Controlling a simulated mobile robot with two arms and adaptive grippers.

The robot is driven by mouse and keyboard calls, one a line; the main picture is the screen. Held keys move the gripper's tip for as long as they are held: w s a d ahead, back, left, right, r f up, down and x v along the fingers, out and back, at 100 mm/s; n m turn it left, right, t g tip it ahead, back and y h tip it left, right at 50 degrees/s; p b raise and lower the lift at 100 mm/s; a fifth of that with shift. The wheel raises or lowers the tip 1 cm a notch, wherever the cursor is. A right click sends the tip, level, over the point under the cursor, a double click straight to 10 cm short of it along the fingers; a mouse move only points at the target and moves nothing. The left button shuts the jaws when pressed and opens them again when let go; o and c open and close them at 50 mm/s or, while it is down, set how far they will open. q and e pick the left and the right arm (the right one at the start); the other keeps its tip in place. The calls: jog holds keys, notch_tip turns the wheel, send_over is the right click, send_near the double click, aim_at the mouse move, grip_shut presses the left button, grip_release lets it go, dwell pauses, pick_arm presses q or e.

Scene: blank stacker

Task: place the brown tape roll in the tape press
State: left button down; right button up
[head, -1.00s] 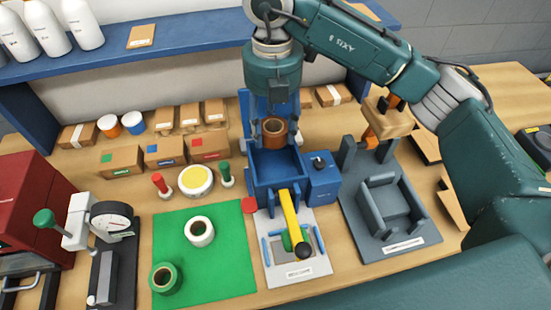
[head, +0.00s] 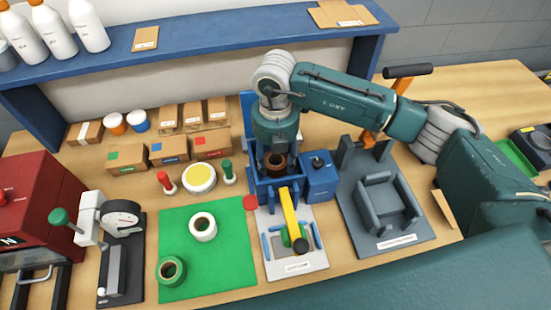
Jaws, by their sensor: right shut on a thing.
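The brown tape roll (head: 275,167) is in my right gripper (head: 275,160), which points down over the blue tape press (head: 266,192). The roll is low, within the outline of the press's blue tray. I cannot tell whether it touches the tray floor. The gripper is shut on the roll, and its fingers are partly hidden by the arm and the roll. The yellow lever (head: 289,215) of the press lies toward the front. My left gripper is out of view.
A green mat (head: 207,265) with a white roll (head: 203,227) and a green roll (head: 171,270) lies left of the press. A grey fixture (head: 387,205) stands to the right. Cartons (head: 167,152) and a blue shelf (head: 200,55) are behind.

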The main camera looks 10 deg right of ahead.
jog(key=shift+f, duration=0.25)
jog(key=o, duration=0.9)
jog(key=shift+r, duration=0.15)
jog(key=shift+r, duration=0.55)
notch_tip(320, 180, up, 11)
jog(key=b, duration=0.3)
jog(key=shift+r, duration=0.1)
